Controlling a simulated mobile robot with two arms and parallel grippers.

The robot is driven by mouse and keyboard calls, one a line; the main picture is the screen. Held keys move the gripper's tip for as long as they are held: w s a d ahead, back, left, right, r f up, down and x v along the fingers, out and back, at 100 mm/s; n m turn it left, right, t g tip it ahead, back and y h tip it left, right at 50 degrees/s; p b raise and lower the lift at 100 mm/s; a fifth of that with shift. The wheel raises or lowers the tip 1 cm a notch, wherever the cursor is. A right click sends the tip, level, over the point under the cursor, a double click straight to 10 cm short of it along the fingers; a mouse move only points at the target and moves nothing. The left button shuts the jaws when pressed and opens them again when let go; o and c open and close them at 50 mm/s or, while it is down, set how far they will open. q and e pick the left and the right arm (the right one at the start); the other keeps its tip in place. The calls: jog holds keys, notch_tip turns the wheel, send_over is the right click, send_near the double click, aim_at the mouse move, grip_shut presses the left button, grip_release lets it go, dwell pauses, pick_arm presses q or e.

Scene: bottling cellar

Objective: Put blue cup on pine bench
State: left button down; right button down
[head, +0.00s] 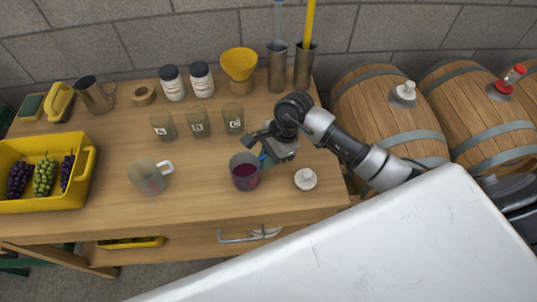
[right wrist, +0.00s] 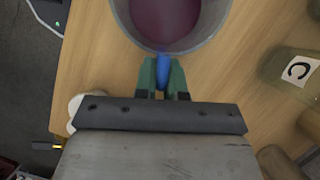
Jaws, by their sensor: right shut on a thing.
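The blue cup (head: 244,173) is a clear greyish cup with dark red liquid in it and a blue handle (right wrist: 163,72). It is upright, over the right half of the pine bench (head: 200,210). My right gripper (head: 268,158) is shut on the blue handle, at the cup's right side in the head view. In the right wrist view the fingers (right wrist: 162,78) pinch the handle, and the cup (right wrist: 172,22) is cut off at the top. I cannot tell whether its base touches the bench. My left gripper is not in view.
A similar cup with a white handle (head: 148,177) stands to the left. A white knobbed lid (head: 305,179) lies right of the blue cup. Labelled jars (head: 198,122) stand behind. A yellow crate of grapes (head: 85,160) is far left; barrels (head: 385,110) stand right. Bench between the cups is clear.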

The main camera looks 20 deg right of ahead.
jog(key=shift+f, duration=0.1)
jog(key=shift+f, duration=0.15)
jog(key=c, duration=1.2)
grip_release()
jog(key=shift+d+r, duration=0.1)
jog(key=shift+r, duration=0.25)
jog(key=b+v, duration=0.2)
jog(key=v, duration=0.9)
jog(key=shift+r+b, duration=0.35)
jog(key=shift+d+f, duration=0.1)
